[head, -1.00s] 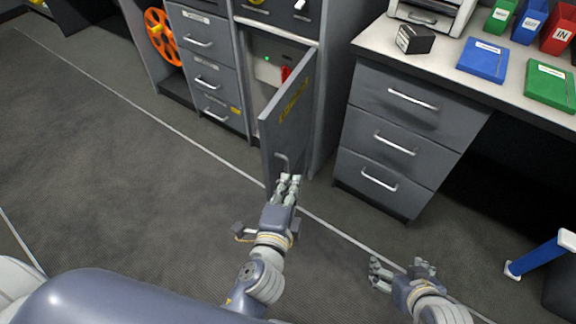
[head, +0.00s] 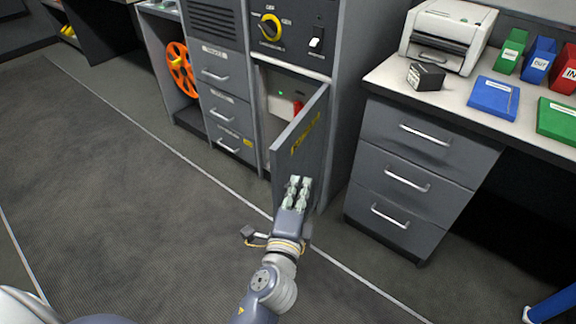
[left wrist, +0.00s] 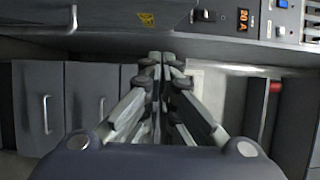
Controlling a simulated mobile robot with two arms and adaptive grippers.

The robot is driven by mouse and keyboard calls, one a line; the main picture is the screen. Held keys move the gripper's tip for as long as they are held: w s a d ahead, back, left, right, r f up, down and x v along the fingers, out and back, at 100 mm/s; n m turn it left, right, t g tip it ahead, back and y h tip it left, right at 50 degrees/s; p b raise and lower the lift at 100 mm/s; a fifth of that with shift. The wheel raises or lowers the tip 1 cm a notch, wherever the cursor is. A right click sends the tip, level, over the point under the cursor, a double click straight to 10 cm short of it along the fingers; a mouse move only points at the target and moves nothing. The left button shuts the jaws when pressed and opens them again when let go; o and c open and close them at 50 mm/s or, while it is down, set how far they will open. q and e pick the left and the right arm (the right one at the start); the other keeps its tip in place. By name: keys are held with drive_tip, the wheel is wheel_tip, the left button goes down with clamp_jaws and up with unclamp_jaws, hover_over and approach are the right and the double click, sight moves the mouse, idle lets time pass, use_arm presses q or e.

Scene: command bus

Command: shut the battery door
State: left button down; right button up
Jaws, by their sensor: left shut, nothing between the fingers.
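The battery door (head: 299,138) is a grey panel with a yellow label, standing ajar below the control panel in the head view. Its hinge side is at the right, and its free edge points out to the left. Behind it, the battery compartment (head: 281,86) shows a light inside, a green light and a red part. My left gripper (head: 298,182) is shut and empty in front of the door's lower outer face and covers the handle area. I cannot tell whether it touches. Its closed fingers also show in the left wrist view (left wrist: 160,72). My right gripper is out of view.
A grey drawer unit (head: 222,112) stands left of the compartment. A desk with drawers (head: 408,178) stands to the right, bearing a printer (head: 445,38) and folders. An orange reel (head: 180,70) sits at the far left. The floor at the left is clear.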

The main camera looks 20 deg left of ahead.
use_arm(q)
drive_tip(key=w+a+p, duration=0.1)
drive_tip(key=w+a, duration=0.3)
drive_tip(key=shift+w+a+p, duration=0.15)
drive_tip(key=shift+w+p, duration=0.15)
drive_tip(key=shift+w, duration=0.1)
drive_tip(key=shift+a, duration=0.1)
